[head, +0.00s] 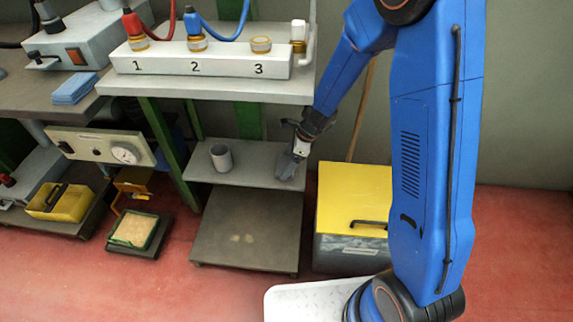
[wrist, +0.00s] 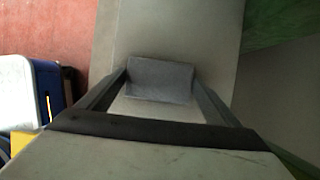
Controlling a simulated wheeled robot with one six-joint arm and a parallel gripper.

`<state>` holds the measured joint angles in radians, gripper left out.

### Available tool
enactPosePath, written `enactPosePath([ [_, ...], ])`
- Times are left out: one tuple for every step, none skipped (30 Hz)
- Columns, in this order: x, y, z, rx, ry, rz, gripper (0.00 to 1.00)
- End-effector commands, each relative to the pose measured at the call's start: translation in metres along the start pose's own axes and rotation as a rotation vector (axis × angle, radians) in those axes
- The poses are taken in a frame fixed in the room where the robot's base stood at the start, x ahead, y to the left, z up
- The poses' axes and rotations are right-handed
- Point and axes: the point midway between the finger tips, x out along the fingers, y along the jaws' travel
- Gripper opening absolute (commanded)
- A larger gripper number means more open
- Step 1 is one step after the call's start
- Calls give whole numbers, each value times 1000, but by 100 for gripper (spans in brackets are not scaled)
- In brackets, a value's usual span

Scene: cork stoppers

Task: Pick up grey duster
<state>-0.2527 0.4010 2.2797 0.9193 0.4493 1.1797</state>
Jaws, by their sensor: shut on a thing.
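The grey duster (wrist: 160,80) is a folded grey pad between my gripper's two dark fingers in the wrist view. My gripper (wrist: 160,88) is shut on it, with a finger against each side. In the head view my gripper (head: 290,168) is at the right end of the grey middle shelf (head: 235,177), low over its surface. The duster is hard to tell apart from the gripper there. I cannot tell whether the duster still touches the shelf.
A grey cup (head: 221,157) stands on the same shelf, left of my gripper. Above is a bench top with a white numbered block (head: 200,58). A yellow-lidded bin (head: 354,198) stands right of the shelf, with a wooden handle behind it. Red floor lies open in front.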

Motion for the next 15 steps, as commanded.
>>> enactPosePath([
  [-1, 0, 0, -1, 0, -1, 60],
  [-2, 0, 1, -1, 0, -1, 60],
  [-4, 0, 2, -1, -1, -1, 60],
  [-6, 0, 3, -1, -1, -2, 60],
  [-8, -1, 4, -1, -2, -2, 60],
  [-11, -1, 5, -2, -1, -3, 60],
  [-14, -1, 6, -2, -1, -3, 60],
  [-17, -1, 8, -1, -1, -3, 60],
  [-22, -1, 10, -2, -2, -3, 60],
  [-26, -1, 11, -2, -2, -3, 60],
  [-30, -1, 13, -2, -2, -4, 60],
  [-36, -1, 15, -2, -1, -4, 60],
  [-36, -1, 7, 3, 0, -2, 60],
  [-38, -1, 1, 4, 0, -2, 60],
  [-41, -1, -6, 4, 0, -1, 60],
])
